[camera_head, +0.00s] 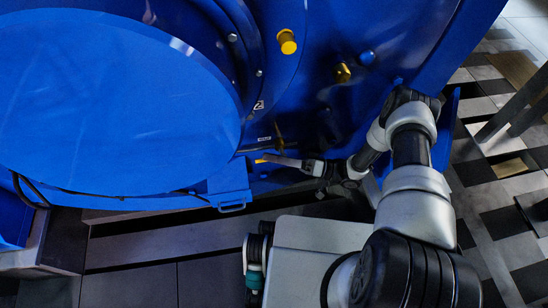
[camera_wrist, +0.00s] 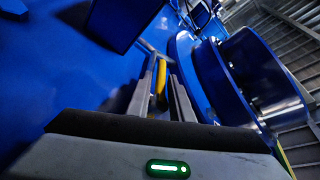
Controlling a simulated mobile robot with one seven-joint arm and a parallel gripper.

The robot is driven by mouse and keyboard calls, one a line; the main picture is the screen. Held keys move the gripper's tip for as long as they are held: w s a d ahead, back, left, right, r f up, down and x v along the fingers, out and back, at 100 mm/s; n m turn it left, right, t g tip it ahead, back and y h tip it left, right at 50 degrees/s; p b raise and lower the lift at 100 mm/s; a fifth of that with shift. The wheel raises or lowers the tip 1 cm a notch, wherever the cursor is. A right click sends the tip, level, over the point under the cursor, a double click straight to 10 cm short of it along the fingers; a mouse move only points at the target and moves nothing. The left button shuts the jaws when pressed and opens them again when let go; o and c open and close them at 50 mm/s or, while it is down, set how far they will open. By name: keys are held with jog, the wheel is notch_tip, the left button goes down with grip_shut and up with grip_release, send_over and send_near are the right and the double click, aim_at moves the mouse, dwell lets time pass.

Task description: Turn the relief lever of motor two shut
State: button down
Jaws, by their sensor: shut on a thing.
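The blue motor (camera_head: 110,100) fills the upper left and middle of the head view; a small plate (camera_head: 258,105) on it seems to read 2. The relief lever has a yellow handle (camera_wrist: 161,78), which lies between my two fingers in the wrist view. Its far end meets a thin grey stem at the blue casing. In the head view only a yellow tip (camera_head: 260,161) of it shows, low on the motor. My gripper (camera_wrist: 162,92) is shut on the handle; it also shows in the head view (camera_head: 280,161). The lever's pivot is too small to judge its angle.
A blue flanged drum (camera_wrist: 262,75) stands close right of my fingers.

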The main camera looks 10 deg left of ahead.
jog(key=shift+r+y, duration=0.2)
jog(key=shift+y, duration=0.1)
dwell(0.4)
jog(key=c, duration=1.8)
grip_release()
jog(key=shift+d+f, duration=0.1)
jog(key=v, duration=1.7)
jog(key=shift+s, duration=0.1)
